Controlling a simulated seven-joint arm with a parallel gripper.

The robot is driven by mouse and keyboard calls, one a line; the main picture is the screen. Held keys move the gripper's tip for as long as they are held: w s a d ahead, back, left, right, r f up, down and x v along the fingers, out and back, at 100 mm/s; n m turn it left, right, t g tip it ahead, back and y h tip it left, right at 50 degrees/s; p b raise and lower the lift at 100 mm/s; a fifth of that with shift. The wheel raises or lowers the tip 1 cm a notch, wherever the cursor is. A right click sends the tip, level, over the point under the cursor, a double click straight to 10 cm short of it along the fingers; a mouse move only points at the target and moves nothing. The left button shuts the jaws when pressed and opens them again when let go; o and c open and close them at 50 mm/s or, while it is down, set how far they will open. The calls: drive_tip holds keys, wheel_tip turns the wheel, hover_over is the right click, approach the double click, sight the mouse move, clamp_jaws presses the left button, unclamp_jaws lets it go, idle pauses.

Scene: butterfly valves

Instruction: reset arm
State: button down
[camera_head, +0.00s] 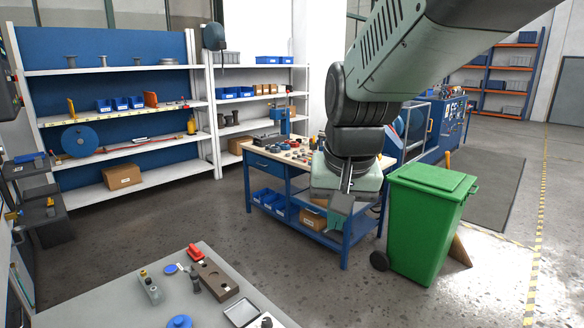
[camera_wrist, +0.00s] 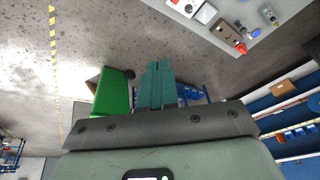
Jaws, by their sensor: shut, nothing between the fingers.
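My gripper (camera_head: 338,215) hangs in the air at the end of my arm, fingers pointing down, in front of the workbench and left of the green bin. In the wrist view its teal fingers (camera_wrist: 158,72) lie together with nothing held between them. The near grey table (camera_head: 110,300) stands at the lower left, well apart from my gripper. On it are a brown block (camera_head: 215,281), a red-handled part (camera_head: 194,252), a grey block with knobs (camera_head: 151,289) and blue round parts (camera_head: 180,321). The brown block also shows in the wrist view (camera_wrist: 226,36).
A green bin (camera_head: 424,225) stands close to the right of my gripper. Behind it is a blue workbench (camera_head: 262,180) with loose parts. Shelves (camera_head: 120,120) line the back left. Open floor (camera_head: 150,222) lies between the near table and the workbench.

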drive_tip(key=s+d+r+t, duration=0.1)
drive_tip(key=s+d, duration=0.1)
drive_tip(key=s, duration=0.6)
drive_tip(key=s+d+r+n, duration=0.1)
drive_tip(key=s+d+r, duration=0.1)
drive_tip(key=s, duration=0.7)
drive_tip(key=shift+s+r+t, duration=0.15)
drive_tip(key=shift+s+t, duration=0.15)
drive_tip(key=shift+t, duration=0.1)
